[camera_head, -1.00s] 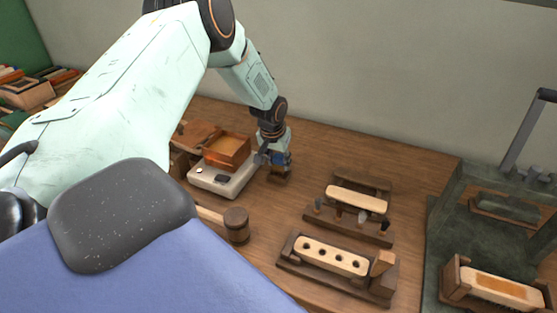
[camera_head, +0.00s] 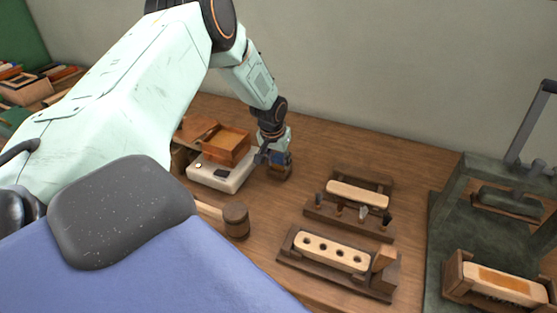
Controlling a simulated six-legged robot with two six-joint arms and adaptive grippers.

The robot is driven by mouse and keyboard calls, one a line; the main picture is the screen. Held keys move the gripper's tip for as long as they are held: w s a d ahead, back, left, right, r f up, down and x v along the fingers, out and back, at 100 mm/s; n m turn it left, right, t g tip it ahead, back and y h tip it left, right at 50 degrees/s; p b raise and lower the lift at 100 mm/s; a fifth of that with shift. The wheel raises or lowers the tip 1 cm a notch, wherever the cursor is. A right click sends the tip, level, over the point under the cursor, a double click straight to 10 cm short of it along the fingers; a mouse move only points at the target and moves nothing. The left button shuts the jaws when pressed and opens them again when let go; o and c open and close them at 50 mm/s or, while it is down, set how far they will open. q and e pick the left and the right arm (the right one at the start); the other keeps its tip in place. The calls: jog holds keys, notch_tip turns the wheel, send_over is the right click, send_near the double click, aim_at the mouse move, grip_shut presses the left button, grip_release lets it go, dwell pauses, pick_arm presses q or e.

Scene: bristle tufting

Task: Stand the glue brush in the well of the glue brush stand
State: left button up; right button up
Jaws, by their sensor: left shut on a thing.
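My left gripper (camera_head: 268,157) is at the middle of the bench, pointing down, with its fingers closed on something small. A blue part shows between or beside the fingers; I take the held thing to be the glue brush, but it is too small and hidden to make out clearly. A small dark wooden block (camera_head: 281,174), which looks like the glue brush stand, sits directly under the gripper. Its well is hidden, so I cannot tell whether the brush is inside it. My right gripper is not in view.
A white device (camera_head: 218,178) carrying an orange-brown box (camera_head: 227,145) stands close left of the gripper. A mallet (camera_head: 236,220) lies in front. A tool rack (camera_head: 348,219) and a holed block (camera_head: 330,253) are to the right, a green press (camera_head: 440,225) farther right.

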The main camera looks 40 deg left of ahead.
pick_arm(q)
jog(key=shift+f, duration=0.25)
dwell(0.4)
jog(key=o, duration=1.3)
jog(key=o, duration=0.4)
jog(key=shift+r+p, duration=3.5)
jog(key=shift+r, duration=0.05)
jog(key=shift+f, duration=0.25)
